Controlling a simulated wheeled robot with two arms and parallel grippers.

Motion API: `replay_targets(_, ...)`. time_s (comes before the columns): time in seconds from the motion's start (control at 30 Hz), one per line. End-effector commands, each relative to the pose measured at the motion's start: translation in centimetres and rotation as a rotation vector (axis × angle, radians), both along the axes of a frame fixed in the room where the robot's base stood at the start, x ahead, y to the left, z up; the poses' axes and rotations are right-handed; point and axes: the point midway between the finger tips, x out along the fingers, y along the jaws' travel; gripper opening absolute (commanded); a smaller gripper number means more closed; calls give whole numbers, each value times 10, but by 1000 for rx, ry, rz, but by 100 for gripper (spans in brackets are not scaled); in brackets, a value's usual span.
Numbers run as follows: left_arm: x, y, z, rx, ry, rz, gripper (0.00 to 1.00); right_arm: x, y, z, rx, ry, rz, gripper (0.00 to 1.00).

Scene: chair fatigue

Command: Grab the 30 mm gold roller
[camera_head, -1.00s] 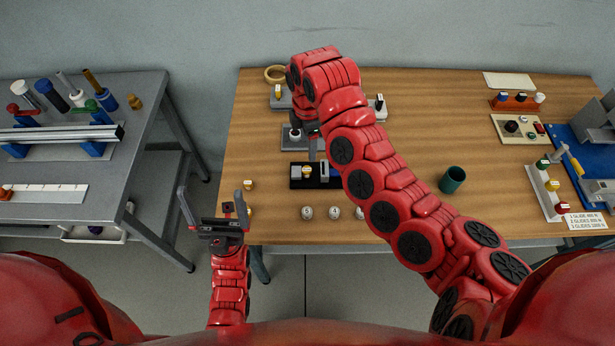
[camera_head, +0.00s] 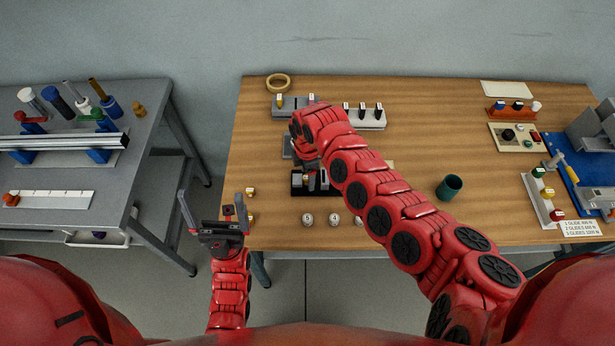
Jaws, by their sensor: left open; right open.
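My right gripper (camera_head: 312,175) is low at the black fixture, mostly hidden by my own arm, open. My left gripper (camera_head: 212,200) is open and empty, fingers up, off the table's front left edge.
Several round white-topped pieces (camera_head: 307,219) line the front edge. A green cup (camera_head: 449,187) stands right of my arm. A yellow ring (camera_head: 278,82) lies at the back.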

Motion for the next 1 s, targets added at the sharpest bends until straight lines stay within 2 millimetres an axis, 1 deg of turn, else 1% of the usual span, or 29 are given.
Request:
replay_targets(0.17,0,0,0,0,0,0,100,0,0,0,0,-1,0,72)
replay_targets(0.27,0,0,0,0,0,0,100,0,0,0,0,-1,0,56)
replay_targets(0.4,0,0,0,0,0,0,100,0,0,0,0,-1,-1,31)
replay_targets(0.47,0,0,0,0,0,0,100,0,0,0,0,-1,-1,20)
replay_targets(0.5,0,0,0,0,0,0,100,0,0,0,0,-1,-1,13)
replay_targets(0.57,0,0,0,0,0,0,100,0,0,0,0,-1,-1,2)
replay_targets(0.6,0,0,0,0,0,0,100,0,0,0,0,-1,-1,0)
replay_targets(1.0,0,0,-1,0,0,0,100,1,0,1,0,-1,-1,0)
